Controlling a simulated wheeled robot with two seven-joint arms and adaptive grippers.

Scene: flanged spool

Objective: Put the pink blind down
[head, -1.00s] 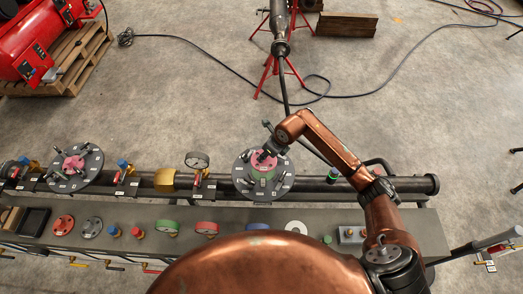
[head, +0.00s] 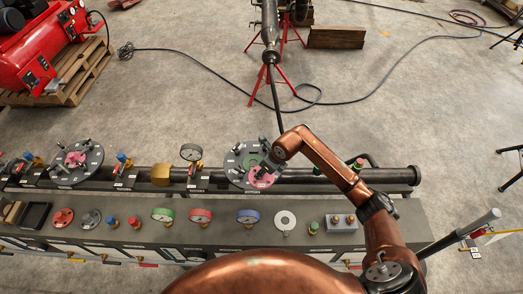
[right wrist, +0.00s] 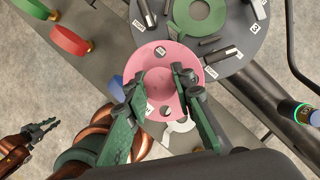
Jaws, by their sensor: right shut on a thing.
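The pink blind (head: 264,181), a flat disc with a small hole, is held in my right gripper (right wrist: 160,84). In the right wrist view, both fingers press against a raised part on the pink blind (right wrist: 147,64). It overlaps the near edge of the right-hand dark flange (head: 233,165) in the head view; whether it touches is unclear. A green ring (right wrist: 197,20) lies uncovered on this flange, among upright studs. My left gripper (right wrist: 42,132) shows only at the lower left of the right wrist view, small; its jaw state is unclear.
A grey bench (head: 390,222) runs in front of the pipe. It carries a white ring (head: 285,221), a blue disc (head: 248,216), a red disc (head: 200,215) and a grey box (head: 342,222).

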